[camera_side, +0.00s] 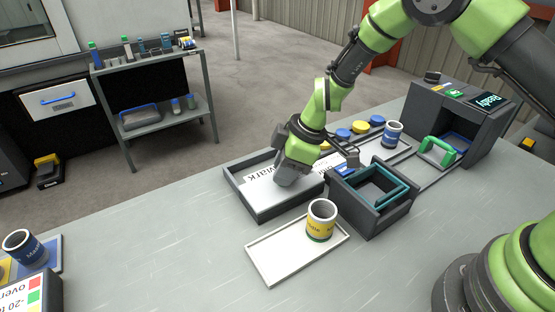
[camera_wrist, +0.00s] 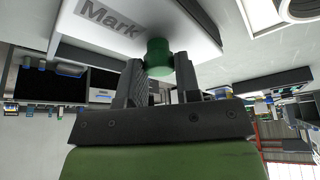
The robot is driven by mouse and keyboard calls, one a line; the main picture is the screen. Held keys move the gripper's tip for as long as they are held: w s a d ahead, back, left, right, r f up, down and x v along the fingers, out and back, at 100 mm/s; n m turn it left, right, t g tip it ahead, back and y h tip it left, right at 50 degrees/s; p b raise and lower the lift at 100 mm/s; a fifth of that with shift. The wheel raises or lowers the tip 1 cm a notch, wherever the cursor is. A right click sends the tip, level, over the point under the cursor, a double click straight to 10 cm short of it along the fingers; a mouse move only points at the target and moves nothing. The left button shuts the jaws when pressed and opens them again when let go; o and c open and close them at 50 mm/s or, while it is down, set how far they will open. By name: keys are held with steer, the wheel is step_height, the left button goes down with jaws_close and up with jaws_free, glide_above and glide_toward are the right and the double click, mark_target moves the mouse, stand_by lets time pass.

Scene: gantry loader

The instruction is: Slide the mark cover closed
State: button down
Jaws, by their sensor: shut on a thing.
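The mark cover (camera_side: 280,203) is a pale panel labelled "Mark", lying in a dark-walled mark box (camera_side: 232,190) in the middle of the bench. In the wrist view the cover (camera_wrist: 185,22) carries a green knob (camera_wrist: 158,52). My gripper (camera_wrist: 160,68) is shut on that knob, with one finger on each side. In the side view my gripper (camera_side: 287,180) is low over the cover, and it hides the knob and part of the label. A dark strip shows along the box's back edge; I cannot tell how much of the box is uncovered.
A yellow-banded cup (camera_side: 321,220) stands on a white tray (camera_side: 270,258) in front. A dark box with a teal frame (camera_side: 370,200) is close on the right. A blue cup (camera_side: 393,132) and several coloured discs (camera_side: 343,134) are behind.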

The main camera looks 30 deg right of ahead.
steer(key=shift+s+a, duration=0.1)
steer(key=shift+s, duration=0.25)
steer(key=c, duration=0.8)
jaws_free()
steer(key=shift+d+r, duration=0.25)
steer(key=shift+r, duration=0.25)
steer(key=v, duration=0.9)
